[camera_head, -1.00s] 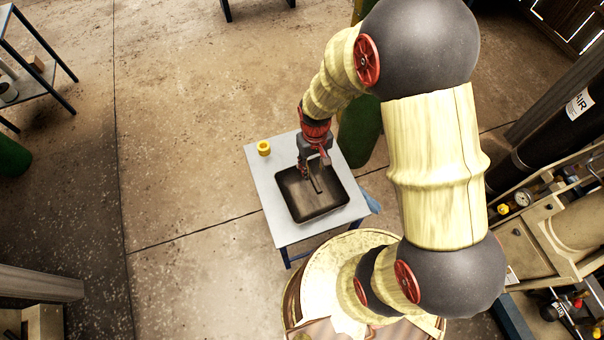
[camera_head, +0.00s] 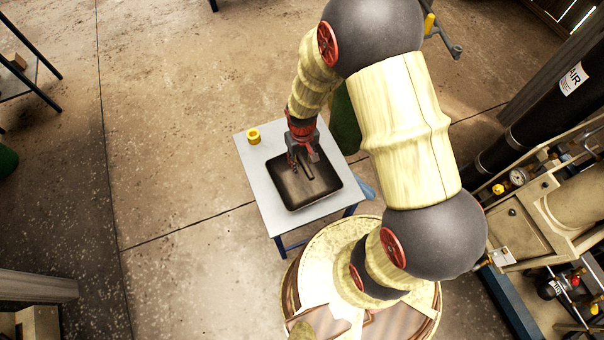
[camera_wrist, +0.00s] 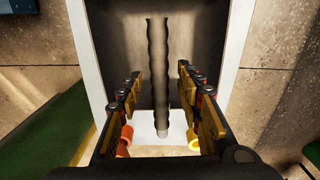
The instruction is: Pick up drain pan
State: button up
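The drain pan (camera_head: 292,203) is a dark, shallow rectangular tray on a small light-topped table (camera_head: 262,188). My gripper (camera_head: 303,168) points down over the far part of the pan. In the wrist view my gripper (camera_wrist: 160,78) is open, with one finger on each side of the bar and a gap to it on both sides. I cannot tell how far the fingertips are above the pan floor.
A small yellow cup-like object (camera_head: 253,136) stands on the table's far left corner. A green cylinder (camera_head: 345,120) stands behind the table, partly hidden by my arm. Compressor equipment (camera_head: 545,215) fills the right side. The floor left of the table is clear.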

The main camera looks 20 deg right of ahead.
jog(key=shift+c, duration=0.8)
jog(key=c, duration=0.7)
grip_shut()
